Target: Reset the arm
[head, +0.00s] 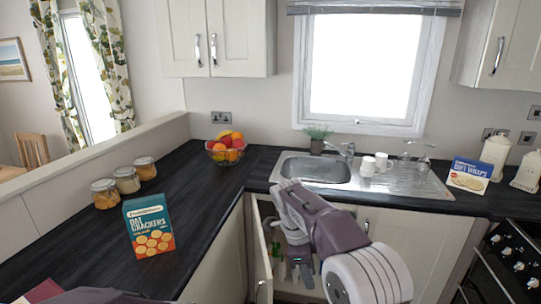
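My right arm comes in from the lower right and bends down in front of the sink cupboard. Its gripper (304,270) points down at the cupboard's opening, small and dark; I cannot tell whether its fingers are open or shut. The cupboard door (262,262) stands open to the left of the gripper. Some small items, perhaps bottles (279,268), show inside, partly hidden by the arm. Part of my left arm shows at the bottom left corner; its gripper is not in view.
On the dark counter stand a cracker box (149,228), several jars (127,181), a fruit bowl (226,151), white cups (368,167) by the sink (318,170), a wraps box (469,175) and white canisters (494,157). An oven (508,258) is at right.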

